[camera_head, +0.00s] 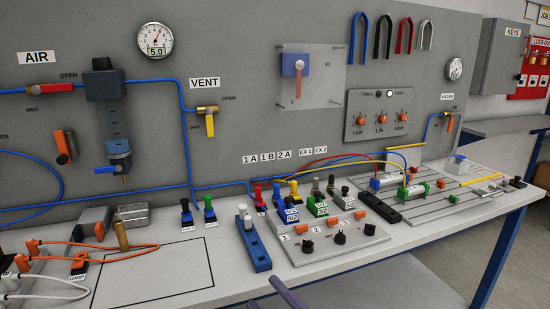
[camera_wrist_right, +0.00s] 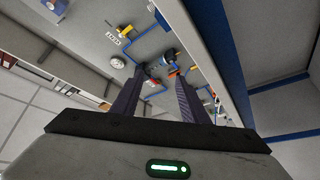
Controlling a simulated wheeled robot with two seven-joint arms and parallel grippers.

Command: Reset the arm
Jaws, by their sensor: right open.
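My right gripper (camera_wrist_right: 160,84) shows its two dark ribbed fingers in the wrist view. They stand apart, with nothing held between them. In the head view only a purple-grey finger of my right gripper (camera_head: 288,292) shows, at the bottom edge in front of the bench's front edge. It appears apart from the bench items. My left gripper is in neither view. The wrist view is tilted and looks toward the panel, with the gauge (camera_wrist_right: 117,63) beyond the fingers.
The bench (camera_head: 215,262) carries a blue block (camera_head: 254,245), a valve plate (camera_head: 335,250) with several knobs, and a rail plate (camera_head: 440,208) with cylinders. Orange cables (camera_head: 120,247) lie at left. A black-outlined area (camera_head: 160,275) is mostly bare. The upright panel (camera_head: 240,100) stands behind.

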